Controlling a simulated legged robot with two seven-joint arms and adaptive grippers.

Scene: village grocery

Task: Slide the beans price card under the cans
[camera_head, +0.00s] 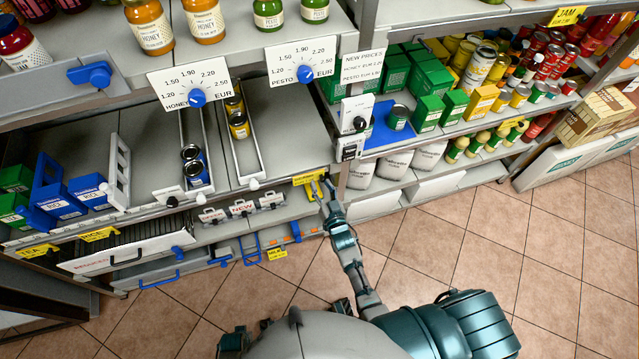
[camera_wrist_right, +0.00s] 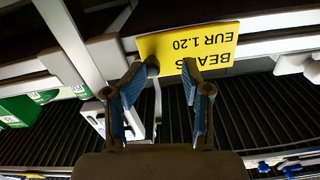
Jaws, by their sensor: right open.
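The yellow beans price card (camera_head: 309,176) is on the front edge of the shelf, left of the grey post. In the right wrist view the card (camera_wrist_right: 215,47) appears upside down and reads "BEANS EUR 1.20", partly hidden by the fingers. My right gripper (camera_head: 325,188) is at the card's right part. In the wrist view the open fingers (camera_wrist_right: 169,72) overlap the card's lower edge; contact cannot be told. Dark blue cans (camera_head: 196,172) and yellow-banded cans (camera_head: 238,122) stand in shelf lanes left of the card. My left gripper is not in view.
Green boxes (camera_head: 428,112) and more cans stand right of the post. A blue-knobbed pesto price dial (camera_head: 305,73) hangs above. The tiled floor (camera_head: 410,245) is clear.

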